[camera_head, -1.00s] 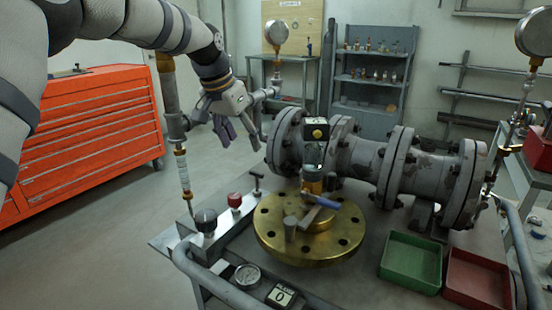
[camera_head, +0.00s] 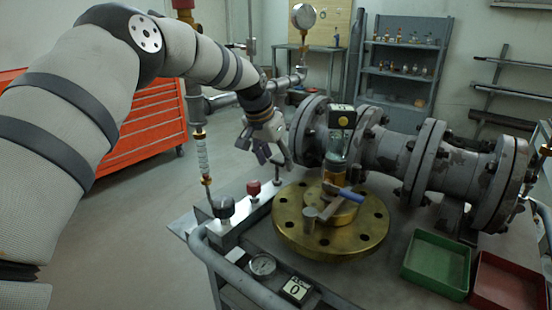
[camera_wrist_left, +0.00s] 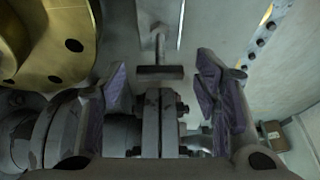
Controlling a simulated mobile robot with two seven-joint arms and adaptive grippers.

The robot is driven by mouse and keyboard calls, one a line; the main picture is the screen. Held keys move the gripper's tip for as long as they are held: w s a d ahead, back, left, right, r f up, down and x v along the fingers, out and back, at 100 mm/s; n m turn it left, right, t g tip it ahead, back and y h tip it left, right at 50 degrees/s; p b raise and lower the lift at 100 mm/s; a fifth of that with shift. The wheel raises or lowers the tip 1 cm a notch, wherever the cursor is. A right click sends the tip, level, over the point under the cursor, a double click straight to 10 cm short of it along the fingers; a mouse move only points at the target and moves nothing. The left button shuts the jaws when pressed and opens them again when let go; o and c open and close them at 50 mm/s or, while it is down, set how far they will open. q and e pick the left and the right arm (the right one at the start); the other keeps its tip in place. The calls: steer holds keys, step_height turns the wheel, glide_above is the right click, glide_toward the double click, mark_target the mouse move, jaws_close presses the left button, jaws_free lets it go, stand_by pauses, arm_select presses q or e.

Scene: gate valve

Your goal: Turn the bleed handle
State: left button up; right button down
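A small T-shaped handle (camera_wrist_left: 160,73) shows between my fingers in the left wrist view, its stem rising from a narrow metal block. In the head view its stem (camera_head: 277,172) stands at the far end of the block (camera_head: 240,219), behind the red knob (camera_head: 253,187) and black knob (camera_head: 223,207). My left gripper (camera_head: 272,152) is open and empty just above the handle; its fingers (camera_wrist_left: 163,95) lie on either side of the bar, apart from it. The gripper partly hides the handle in the head view. My right gripper is not in view. I cannot tell which handle is named bleed.
A brass flange (camera_head: 360,245) with a blue-handled lever (camera_head: 345,193) sits right of the block. A large grey flanged pipe (camera_head: 390,160) runs behind. A gauge (camera_head: 263,265) and a display reading 0 (camera_head: 296,289) are in front. Green (camera_head: 437,263) and red trays stand right.

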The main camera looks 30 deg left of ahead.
arm_select(q)
steer(key=c, duration=1)
